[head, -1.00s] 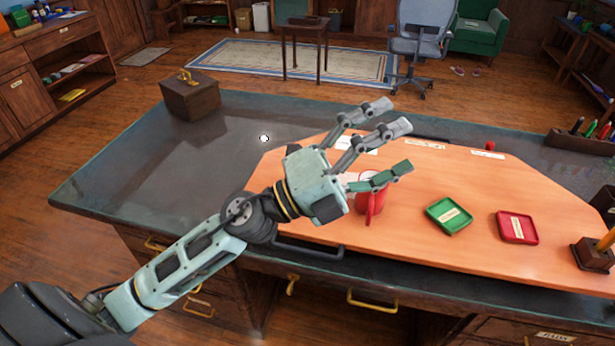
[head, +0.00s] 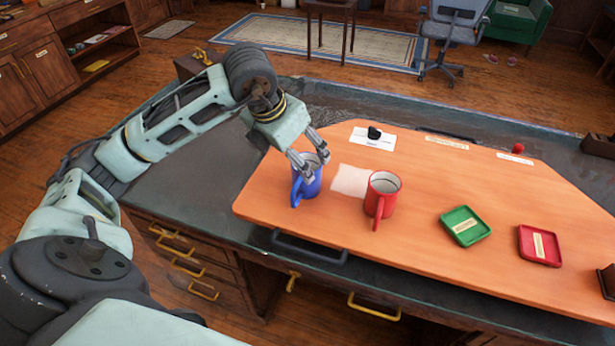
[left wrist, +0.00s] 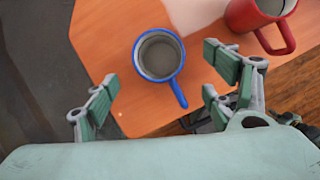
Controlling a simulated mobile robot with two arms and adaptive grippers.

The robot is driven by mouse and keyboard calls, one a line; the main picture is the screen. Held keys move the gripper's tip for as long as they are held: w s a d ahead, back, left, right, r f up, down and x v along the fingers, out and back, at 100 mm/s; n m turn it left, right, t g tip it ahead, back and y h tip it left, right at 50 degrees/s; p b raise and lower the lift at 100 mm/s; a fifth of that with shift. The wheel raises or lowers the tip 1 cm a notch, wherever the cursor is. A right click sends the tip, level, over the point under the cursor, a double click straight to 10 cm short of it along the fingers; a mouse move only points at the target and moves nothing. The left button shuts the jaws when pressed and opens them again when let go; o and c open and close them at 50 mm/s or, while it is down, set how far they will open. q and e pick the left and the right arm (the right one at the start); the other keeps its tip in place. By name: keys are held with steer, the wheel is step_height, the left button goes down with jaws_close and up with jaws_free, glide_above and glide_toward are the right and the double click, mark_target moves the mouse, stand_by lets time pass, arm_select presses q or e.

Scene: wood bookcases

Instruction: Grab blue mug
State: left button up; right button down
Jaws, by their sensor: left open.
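The blue mug (head: 308,182) stands upright on the orange board, left of the red mug, with its handle toward the front edge. In the left wrist view the blue mug (left wrist: 159,55) shows from above, its inside grey and empty. My left gripper (head: 315,166) comes down over the mug from behind, with its fingers close to the rim. In the left wrist view the gripper (left wrist: 165,95) has its fingers spread apart, the mug lying ahead between them. Whether a finger touches the mug cannot be told. My right gripper is not in view.
The red mug (head: 382,195) stands close to the right of the blue mug. A green tray (head: 465,226) and a red tray (head: 539,245) lie further right. A white card with a small black object (head: 374,133) lies behind. The board (head: 420,250) is clear in front.

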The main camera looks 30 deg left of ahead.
mark_target(303, 184)
arm_select(q)
steer(key=p+x, duration=0.2)
steer(key=x, duration=0.3)
steer(key=shift+w+f, duration=0.25)
steer(key=shift+f, duration=0.05)
steer(key=shift+w+f, duration=0.2)
steer(key=shift+f, duration=0.3)
steer(key=shift+r, duration=0.1)
steer(key=c, duration=1.5)
